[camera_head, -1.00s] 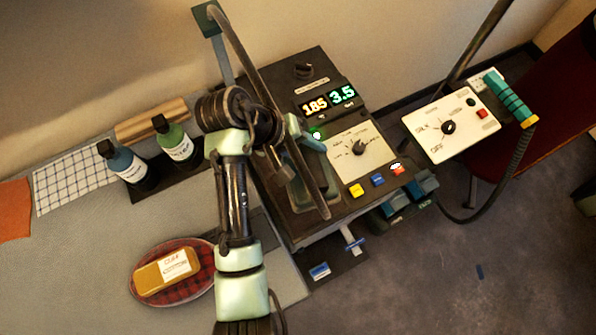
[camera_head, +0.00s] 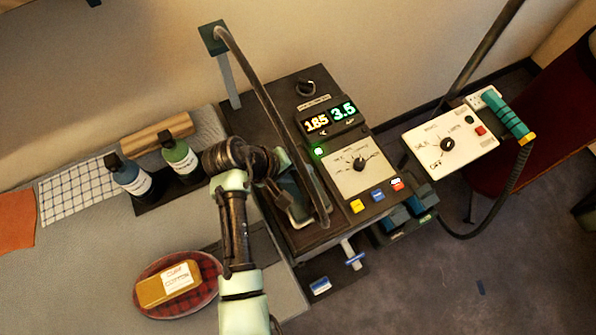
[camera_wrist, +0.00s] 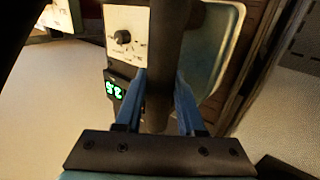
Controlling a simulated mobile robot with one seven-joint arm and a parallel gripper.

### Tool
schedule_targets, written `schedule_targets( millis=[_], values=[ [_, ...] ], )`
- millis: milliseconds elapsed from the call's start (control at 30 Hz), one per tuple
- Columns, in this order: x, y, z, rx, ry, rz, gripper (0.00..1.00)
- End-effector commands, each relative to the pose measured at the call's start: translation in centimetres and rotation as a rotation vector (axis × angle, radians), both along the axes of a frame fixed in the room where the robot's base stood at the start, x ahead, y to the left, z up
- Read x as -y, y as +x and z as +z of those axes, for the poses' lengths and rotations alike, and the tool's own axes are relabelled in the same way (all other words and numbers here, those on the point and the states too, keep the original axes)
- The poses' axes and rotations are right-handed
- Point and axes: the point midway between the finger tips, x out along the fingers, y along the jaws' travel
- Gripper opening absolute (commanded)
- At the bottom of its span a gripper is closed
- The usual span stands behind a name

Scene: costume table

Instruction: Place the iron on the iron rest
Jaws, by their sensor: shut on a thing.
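My gripper (camera_wrist: 160,100) shows in the wrist view as two blue fingers on either side of a dark bar, which looks like the handle of the iron (camera_wrist: 166,60). In the head view a teal-edged shape (camera_head: 299,203) sits at the left part of the dark control station (camera_head: 262,120), below my forearm's end. A long dark curved hose or bar crosses in front there. My fingers, the iron's underside and any contact with the rest are hidden.
A post (camera_head: 227,80) stands at the station's back left. A white control panel (camera_head: 445,138) with a teal-handled tool (camera_head: 508,115) is at right. Two bottles (camera_head: 130,175) (camera_head: 181,158) and a red plaid dish (camera_head: 208,268) holding a yellow block (camera_head: 165,284) are left of my arm.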

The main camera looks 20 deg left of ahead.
Motion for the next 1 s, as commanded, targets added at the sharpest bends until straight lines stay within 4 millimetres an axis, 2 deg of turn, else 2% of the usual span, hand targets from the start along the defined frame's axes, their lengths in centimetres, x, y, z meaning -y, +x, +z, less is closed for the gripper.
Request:
schedule_targets(
  millis=[133, 533, 567, 700, 1000],
  values=[
    [-0.1, 0.2, -0.8, 0.007, 0.001, 0.001, 0.00],
    [-0.1, 0.2, -1.3, 0.008, 0.002, 0.000, 0.00],
    [0.0, 0.0, -1.5, 0.002, 0.002, 0.000, 0.42],
    [0.0, 0.0, -1.5, 0.001, 0.001, 0.000, 0.67],
    [0.0, 0.0, -1.4, 0.001, 0.001, 0.000, 0.68]
  ],
)
